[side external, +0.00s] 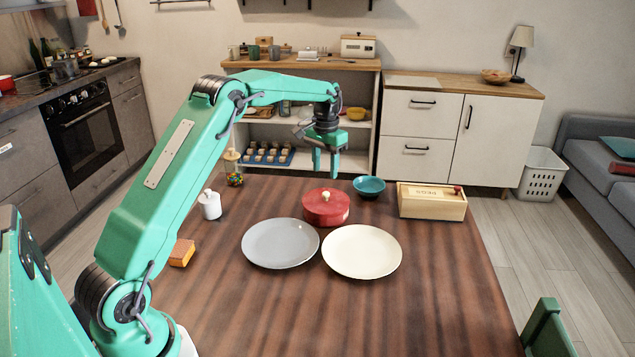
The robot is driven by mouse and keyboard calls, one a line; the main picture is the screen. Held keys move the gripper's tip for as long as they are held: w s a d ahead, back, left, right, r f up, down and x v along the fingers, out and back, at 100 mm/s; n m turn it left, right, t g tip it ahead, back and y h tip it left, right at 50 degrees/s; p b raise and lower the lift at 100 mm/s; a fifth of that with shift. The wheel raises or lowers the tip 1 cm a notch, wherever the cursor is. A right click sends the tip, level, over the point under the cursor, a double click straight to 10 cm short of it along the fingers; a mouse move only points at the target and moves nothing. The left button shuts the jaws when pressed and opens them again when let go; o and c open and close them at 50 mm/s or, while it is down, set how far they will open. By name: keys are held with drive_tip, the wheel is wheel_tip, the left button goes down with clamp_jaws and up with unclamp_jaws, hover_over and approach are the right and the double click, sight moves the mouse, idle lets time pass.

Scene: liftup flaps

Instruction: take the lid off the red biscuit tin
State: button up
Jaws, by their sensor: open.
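The red biscuit tin (326,210) stands on the wooden table, toward its far side. Its red lid (314,199) is on it, with a small cream knob (326,195) on top. My gripper (325,172) hangs above the tin, fingers pointing down, a little over the knob. It is open and looks empty, apart from the lid. The exact gap between fingertips and knob is hard to judge from this side.
A grey plate (280,243) and a cream plate (362,251) lie in front of the tin. A teal bowl (369,187) and a wooden box (432,203) stand to its right. A white jar (209,204) and an orange sponge (181,253) are left. The near right table is clear.

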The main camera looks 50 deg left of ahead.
sight(325, 194)
drive_tip(key=shift+f, duration=0.1)
drive_tip(key=shift+f, duration=1.25)
drive_tip(key=shift+d+f, duration=0.1)
drive_tip(key=shift+f, duration=2.5)
drive_tip(key=shift+c, duration=0.3)
clamp_jaws()
